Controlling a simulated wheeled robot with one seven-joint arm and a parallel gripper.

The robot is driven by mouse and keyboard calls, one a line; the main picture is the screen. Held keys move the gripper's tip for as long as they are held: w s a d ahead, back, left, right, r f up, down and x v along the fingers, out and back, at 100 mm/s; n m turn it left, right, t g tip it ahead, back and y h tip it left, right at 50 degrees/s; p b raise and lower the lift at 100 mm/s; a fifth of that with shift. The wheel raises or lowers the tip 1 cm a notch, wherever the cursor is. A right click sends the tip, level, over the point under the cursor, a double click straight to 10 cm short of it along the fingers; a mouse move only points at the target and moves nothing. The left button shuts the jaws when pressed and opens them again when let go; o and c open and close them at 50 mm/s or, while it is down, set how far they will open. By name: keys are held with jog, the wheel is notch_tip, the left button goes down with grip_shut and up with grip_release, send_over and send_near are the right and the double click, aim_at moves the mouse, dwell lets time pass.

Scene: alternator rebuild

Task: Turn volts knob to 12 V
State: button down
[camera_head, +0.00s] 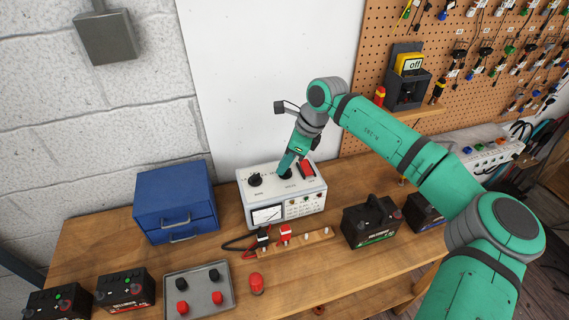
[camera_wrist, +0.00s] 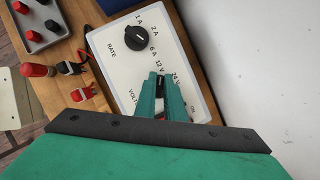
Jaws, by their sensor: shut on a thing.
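The charger box (camera_head: 281,196) is white and stands on the bench, with a meter on its front. It fills the middle of the wrist view (camera_wrist: 124,68). The black volts knob (camera_wrist: 160,82) is between the fingers of my gripper (camera_wrist: 160,84), which is shut on it. My gripper (camera_head: 285,170) also shows on the box top in the head view. The fingers hide most of the knob, and its pointer cannot be read clearly.
A red switch (camera_head: 307,169) is on the box top close to my gripper. Red and black clamps (camera_head: 285,233) lie before the box. A blue drawer cabinet (camera_head: 175,203) stands left, a black battery (camera_head: 371,222) right. A wall is behind.

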jog(key=shift+d+n, duration=0.1)
jog(key=shift+n, duration=0.2)
jog(key=c, duration=1.8)
grip_release()
jog(key=shift+c, duration=0.2)
jog(key=shift+r, duration=0.15)
jog(key=shift+d+r, duration=0.1)
jog(key=shift+r, duration=0.2)
jog(key=w+v, duration=0.1)
jog(key=v, duration=0.8)
jog(key=shift+s+d+r, duration=0.2)
jog(key=shift+s+r, duration=0.2)
jog(key=shift+s, duration=0.1)
jog(key=shift+w, duration=0.1)
